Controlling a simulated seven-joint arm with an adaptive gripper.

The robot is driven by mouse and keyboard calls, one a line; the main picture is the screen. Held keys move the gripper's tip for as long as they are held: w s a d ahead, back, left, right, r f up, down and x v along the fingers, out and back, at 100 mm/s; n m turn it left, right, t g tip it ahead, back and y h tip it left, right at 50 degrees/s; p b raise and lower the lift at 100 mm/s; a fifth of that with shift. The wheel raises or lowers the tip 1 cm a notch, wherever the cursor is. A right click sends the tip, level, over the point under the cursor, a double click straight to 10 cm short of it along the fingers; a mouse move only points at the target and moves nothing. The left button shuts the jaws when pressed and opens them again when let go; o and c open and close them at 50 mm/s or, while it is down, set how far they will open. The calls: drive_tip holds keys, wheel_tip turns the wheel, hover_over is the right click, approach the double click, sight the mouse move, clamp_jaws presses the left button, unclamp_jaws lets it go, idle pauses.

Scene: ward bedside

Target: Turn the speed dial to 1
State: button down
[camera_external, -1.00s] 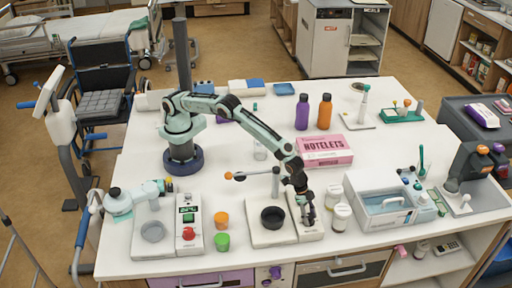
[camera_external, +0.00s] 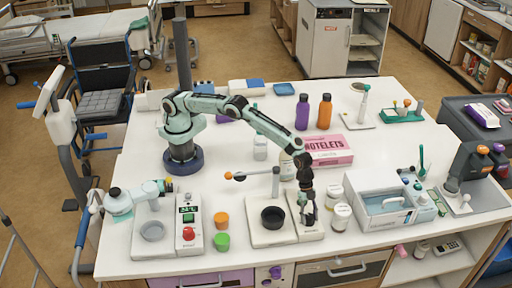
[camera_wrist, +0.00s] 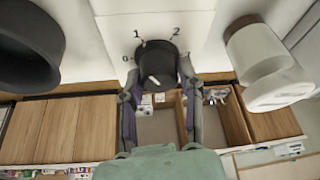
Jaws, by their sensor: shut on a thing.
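The speed dial (camera_wrist: 157,62) is a round black knob on a white panel, marked 0, 1 and 2 in the wrist view. A short white mark shows on the knob's near side; I cannot tell for sure which number the dial is set to. My gripper (camera_wrist: 160,95) has a finger on each side of the knob and is shut on it. In the external view my gripper (camera_external: 308,214) points down at the right part of the white device (camera_external: 262,235), hiding the dial there.
A black round cup (camera_external: 272,217) sits on the device left of my gripper. White jars (camera_external: 340,216) stand close on the right, and one shows large in the wrist view (camera_wrist: 262,60). A pink box (camera_external: 325,150) lies behind. The counter's front edge is near.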

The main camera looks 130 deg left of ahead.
drive_tip(key=c, duration=0.7)
unclamp_jaws()
drive_tip(key=v, duration=1.2)
drive_tip(key=shift+w, duration=0.1)
